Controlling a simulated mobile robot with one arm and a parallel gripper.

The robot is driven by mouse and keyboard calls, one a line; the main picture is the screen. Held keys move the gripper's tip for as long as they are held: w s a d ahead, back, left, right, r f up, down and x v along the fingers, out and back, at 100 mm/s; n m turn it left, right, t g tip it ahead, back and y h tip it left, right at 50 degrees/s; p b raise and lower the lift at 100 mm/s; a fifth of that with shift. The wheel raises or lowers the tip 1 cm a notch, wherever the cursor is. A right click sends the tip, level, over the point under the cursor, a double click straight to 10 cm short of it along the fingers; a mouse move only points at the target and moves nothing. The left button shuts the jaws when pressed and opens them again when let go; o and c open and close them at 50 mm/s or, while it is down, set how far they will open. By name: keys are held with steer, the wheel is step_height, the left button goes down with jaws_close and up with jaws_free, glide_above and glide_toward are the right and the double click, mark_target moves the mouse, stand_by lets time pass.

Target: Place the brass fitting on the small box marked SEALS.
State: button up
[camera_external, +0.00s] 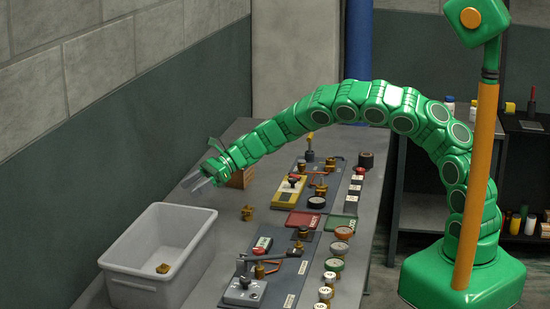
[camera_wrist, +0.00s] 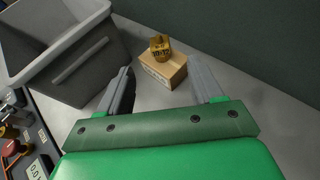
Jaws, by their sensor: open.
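In the wrist view a small cardboard box (camera_wrist: 172,72) sits on the bench between and beyond my fingertips, its pale label too small to read. A brass fitting (camera_wrist: 160,45) with dark lettering appears to rest on top of it, toward its far edge. My gripper (camera_wrist: 161,75) is open, with nothing between its fingers; it also shows in the external view (camera_external: 196,181). There, the brown box (camera_external: 241,178) is partly hidden behind my gripper, and the fitting on it cannot be seen. Another brass fitting (camera_external: 247,212) stands on the bench; a further one (camera_external: 162,268) lies in the grey bin.
The open grey bin (camera_external: 128,257) stands at the bench's left edge, by the wall. Gauges, panels and a red tray (camera_external: 303,219) fill the bench's right side. Bare bench lies around the box, and the wall (camera_wrist: 260,40) rises close beyond it.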

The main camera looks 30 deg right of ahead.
steer(key=shift+d+r, duration=0.15)
steer(key=shift+d, duration=0.4)
